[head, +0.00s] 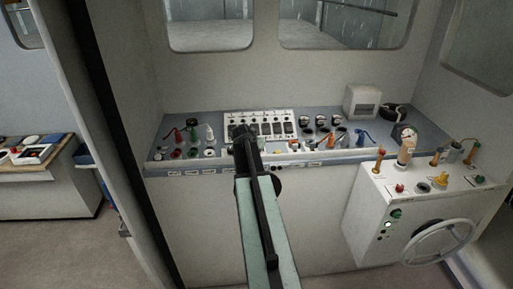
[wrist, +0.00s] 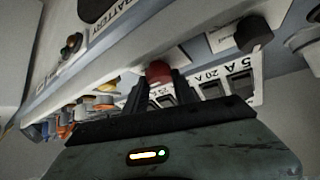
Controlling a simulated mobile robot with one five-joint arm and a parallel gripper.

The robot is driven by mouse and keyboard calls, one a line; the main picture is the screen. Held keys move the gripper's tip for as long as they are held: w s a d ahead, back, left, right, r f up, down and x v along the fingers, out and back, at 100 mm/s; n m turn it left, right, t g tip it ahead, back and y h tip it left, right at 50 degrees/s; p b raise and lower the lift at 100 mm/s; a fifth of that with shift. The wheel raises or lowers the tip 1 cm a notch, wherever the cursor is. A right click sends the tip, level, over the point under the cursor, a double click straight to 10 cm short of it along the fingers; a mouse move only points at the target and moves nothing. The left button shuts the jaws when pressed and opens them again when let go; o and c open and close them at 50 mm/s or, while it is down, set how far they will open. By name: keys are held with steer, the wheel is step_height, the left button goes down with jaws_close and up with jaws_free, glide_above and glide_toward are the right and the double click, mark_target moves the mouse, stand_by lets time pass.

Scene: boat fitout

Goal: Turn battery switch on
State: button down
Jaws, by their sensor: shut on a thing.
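My gripper (head: 243,136) reaches over the front of the console, at the left end of the white switch panel (head: 288,116). In the wrist view its two dark fingers (wrist: 160,88) are shut on a red knob (wrist: 160,72), with one finger on each side. A plate lettered BATTERY (wrist: 122,14) shows at the top of the wrist view, beside a dark round knob (wrist: 94,8). I cannot tell whether the red knob is the battery switch. In the head view my arm hides the red knob. Its turned position cannot be read.
Black rocker switches (wrist: 242,84) with amp labels stand close to my fingers. Several coloured handles (head: 193,130) stand at the console's left. A white cabinet with a handwheel (head: 438,242) is at the right. A workbench (head: 42,152) lies beyond the doorway at left.

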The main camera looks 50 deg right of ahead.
steer(key=c, duration=1)
jaws_free()
steer(key=shift+c, duration=0.2)
steer(key=p+v, duration=0.5)
steer(key=v, duration=0.3)
steer(key=shift+p, duration=0.4)
steer(key=shift+f, duration=0.1)
